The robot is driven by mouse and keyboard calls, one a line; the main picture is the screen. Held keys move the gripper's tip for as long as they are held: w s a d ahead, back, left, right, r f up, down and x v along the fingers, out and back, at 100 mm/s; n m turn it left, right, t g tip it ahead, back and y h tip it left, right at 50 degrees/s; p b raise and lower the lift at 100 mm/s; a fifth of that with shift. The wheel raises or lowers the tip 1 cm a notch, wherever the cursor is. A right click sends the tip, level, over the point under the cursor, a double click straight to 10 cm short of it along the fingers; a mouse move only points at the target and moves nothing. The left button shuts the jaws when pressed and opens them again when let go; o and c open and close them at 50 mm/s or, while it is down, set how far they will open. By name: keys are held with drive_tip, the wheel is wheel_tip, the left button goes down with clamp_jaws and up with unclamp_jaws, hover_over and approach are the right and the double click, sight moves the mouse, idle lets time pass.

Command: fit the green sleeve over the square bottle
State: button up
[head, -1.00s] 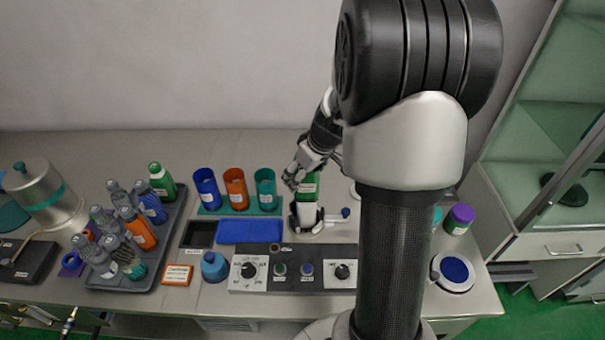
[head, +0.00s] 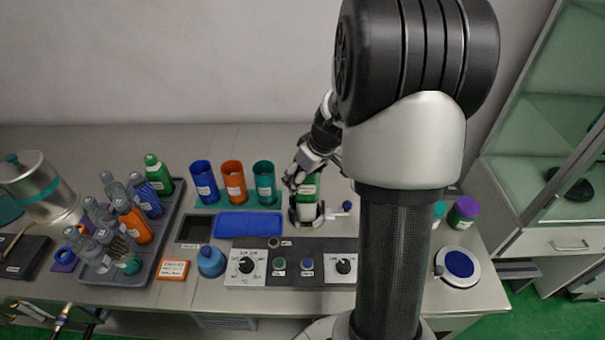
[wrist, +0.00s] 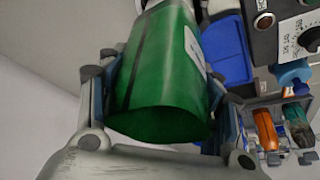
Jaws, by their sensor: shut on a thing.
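My gripper (head: 300,180) is shut on the green sleeve (head: 310,188) at the applicator stand in the head view. In the wrist view the sleeve (wrist: 155,75) fills the space between the two fingers, with its wide end facing the camera and a white label on its side. A white body, seemingly the square bottle (head: 306,211), shows directly below the green in a dark holder (head: 293,214). How far the sleeve surrounds it I cannot tell, as the gripper and the sleeve hide the join.
A grey tray (head: 168,228) with several bottles stands at left. Blue (head: 205,183), orange (head: 234,181) and teal (head: 264,182) cups stand left of the holder. A blue mat (head: 249,225) and a control panel (head: 292,262) lie in front.

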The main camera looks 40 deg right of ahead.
drive_tip(key=shift+f, duration=0.65)
drive_tip(key=o, duration=0.8)
drive_tip(key=shift+c, duration=0.2)
drive_tip(key=o, duration=0.4)
